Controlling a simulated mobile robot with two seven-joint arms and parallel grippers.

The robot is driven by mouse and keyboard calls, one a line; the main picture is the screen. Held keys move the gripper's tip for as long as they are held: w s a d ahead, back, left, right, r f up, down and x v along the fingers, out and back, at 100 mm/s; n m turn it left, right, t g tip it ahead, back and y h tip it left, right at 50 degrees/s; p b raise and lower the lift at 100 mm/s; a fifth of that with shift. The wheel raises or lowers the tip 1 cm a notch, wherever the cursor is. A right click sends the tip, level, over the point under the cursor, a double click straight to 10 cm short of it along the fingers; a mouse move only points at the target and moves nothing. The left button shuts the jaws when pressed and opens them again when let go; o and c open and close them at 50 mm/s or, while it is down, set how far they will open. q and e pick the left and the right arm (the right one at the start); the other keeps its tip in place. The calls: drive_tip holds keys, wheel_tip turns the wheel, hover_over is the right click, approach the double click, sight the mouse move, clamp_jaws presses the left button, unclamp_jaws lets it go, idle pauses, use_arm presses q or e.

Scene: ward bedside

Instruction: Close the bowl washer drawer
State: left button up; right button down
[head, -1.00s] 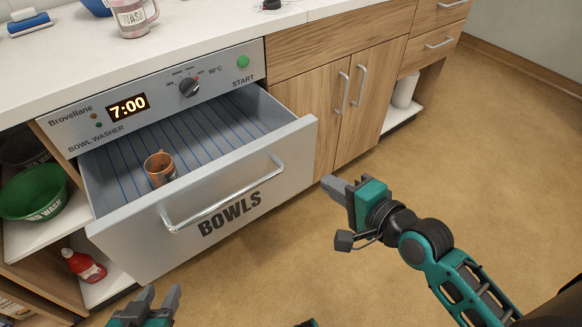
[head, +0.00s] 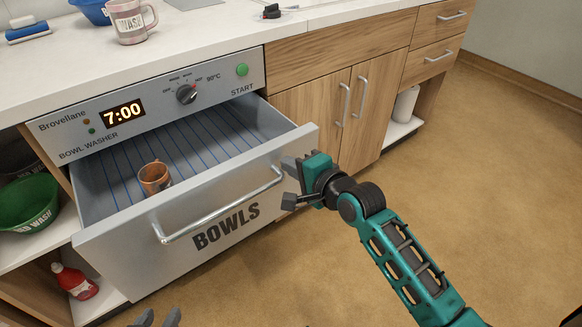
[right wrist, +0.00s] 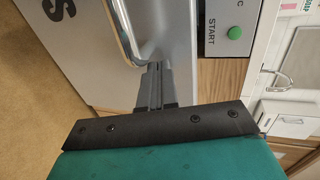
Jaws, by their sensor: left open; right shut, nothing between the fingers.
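The bowl washer (head: 70,140) has its drawer (head: 130,262) pulled out, with the word BOWLS on its front. A silver bar handle (head: 220,207) runs across the front. An orange-brown mug (head: 154,177) stands on the blue-lined rack inside. My right gripper (head: 290,168) is shut and empty, at the right end of the drawer front, near the handle's right end. In the right wrist view its fingers (right wrist: 155,85) point at the drawer front beside the handle (right wrist: 130,40); I cannot tell whether they touch. My left gripper (head: 158,320) is open, low at the bottom edge, mostly out of frame.
A white counter (head: 210,35) above holds a pink-white mug (head: 130,22) and a blue bowl (head: 92,10). A shelf at left holds a green bowl (head: 27,203) and a red bottle (head: 75,282). Wooden cabinet doors (head: 345,110) are shut. The floor (head: 480,190) at right is clear.

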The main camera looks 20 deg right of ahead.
use_arm(q)
drive_tip(key=shift+w+d+r, duration=0.1)
drive_tip(key=shift+w+r, duration=0.2)
drive_tip(key=shift+r, duration=0.15)
use_arm(e)
drive_tip(key=shift+w+a, duration=0.1)
drive_tip(key=shift+w, duration=0.05)
drive_tip(key=shift+w, duration=0.1)
